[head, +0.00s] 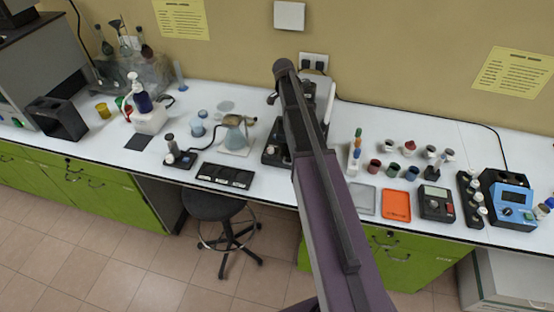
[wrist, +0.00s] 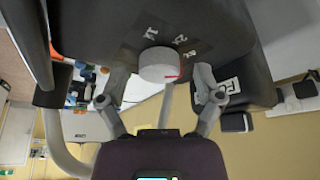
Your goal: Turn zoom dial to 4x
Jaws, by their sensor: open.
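The zoom dial (wrist: 157,63) is a light grey round knob with a short red mark at its lower right edge in the wrist view. My gripper (wrist: 160,78) is open, with one finger on each side of the dial and gaps between. In the head view, my arm covers much of the instrument (head: 274,152) at the bench's middle, and hides the dial and my gripper.
The white bench (head: 342,122) runs along the wall. A flask (head: 235,135) stands left of the instrument. A black stool (head: 212,205) is below the bench front.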

